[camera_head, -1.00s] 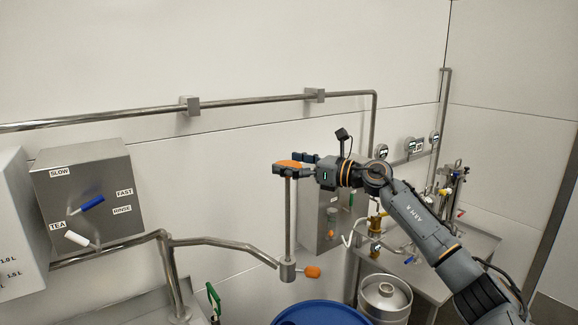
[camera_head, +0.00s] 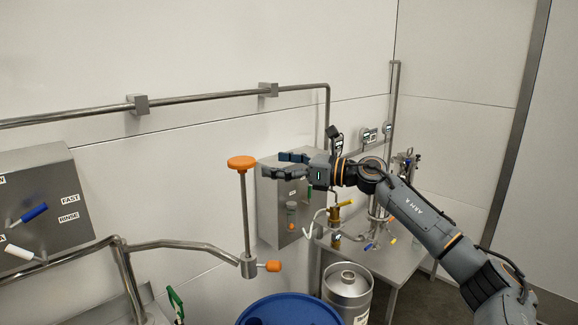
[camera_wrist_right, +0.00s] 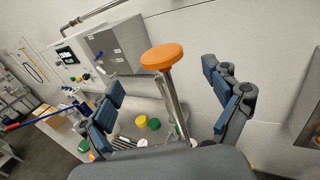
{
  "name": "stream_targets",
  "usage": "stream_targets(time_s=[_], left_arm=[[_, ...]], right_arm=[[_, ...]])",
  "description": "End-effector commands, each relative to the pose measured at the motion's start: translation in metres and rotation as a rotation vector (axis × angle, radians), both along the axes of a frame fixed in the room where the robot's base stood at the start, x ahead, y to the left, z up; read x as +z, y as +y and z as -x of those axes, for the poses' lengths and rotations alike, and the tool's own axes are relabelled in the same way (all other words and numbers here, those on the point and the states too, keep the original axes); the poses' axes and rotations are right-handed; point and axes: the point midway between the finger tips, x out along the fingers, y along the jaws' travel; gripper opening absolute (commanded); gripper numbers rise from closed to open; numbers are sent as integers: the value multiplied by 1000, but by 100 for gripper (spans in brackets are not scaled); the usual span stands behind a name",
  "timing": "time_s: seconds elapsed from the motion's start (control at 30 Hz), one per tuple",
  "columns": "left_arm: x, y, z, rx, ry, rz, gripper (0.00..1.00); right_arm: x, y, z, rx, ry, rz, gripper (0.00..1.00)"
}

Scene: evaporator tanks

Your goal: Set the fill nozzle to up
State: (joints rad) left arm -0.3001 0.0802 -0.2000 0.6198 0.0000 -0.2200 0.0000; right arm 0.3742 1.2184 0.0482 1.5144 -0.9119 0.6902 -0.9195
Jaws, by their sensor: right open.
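The fill nozzle is a thin upright steel rod (camera_head: 246,215) with an orange round knob (camera_head: 241,162) on top. Its lower end meets a small steel block with an orange handle (camera_head: 272,266) at the end of a pipe. The knob stands high above the block. My right gripper (camera_head: 278,165) is open, just right of the knob and apart from it in the head view. In the right wrist view the orange knob (camera_wrist_right: 162,56) and rod show between the two spread fingers (camera_wrist_right: 172,105), beyond them. My left gripper is not in view.
A blue drum (camera_head: 290,311) stands below the nozzle, with a steel keg (camera_head: 347,288) to its right. A steel box with blue and white levers (camera_head: 40,200) is at left. A wall pipe (camera_head: 200,98) runs behind. A steel table (camera_head: 385,262) stands at right.

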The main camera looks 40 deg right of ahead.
Motion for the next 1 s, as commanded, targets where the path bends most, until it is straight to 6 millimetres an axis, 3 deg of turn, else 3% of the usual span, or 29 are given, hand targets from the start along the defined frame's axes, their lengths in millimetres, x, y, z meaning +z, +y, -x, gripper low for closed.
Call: stream_targets(time_s=[0.4, 1.0], left_arm=[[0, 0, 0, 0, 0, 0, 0], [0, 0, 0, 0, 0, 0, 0]], right_arm=[[0, -14, 25, 0, 0, 0, 89], [1, -15, 27, 0, -1, 0, 89]])
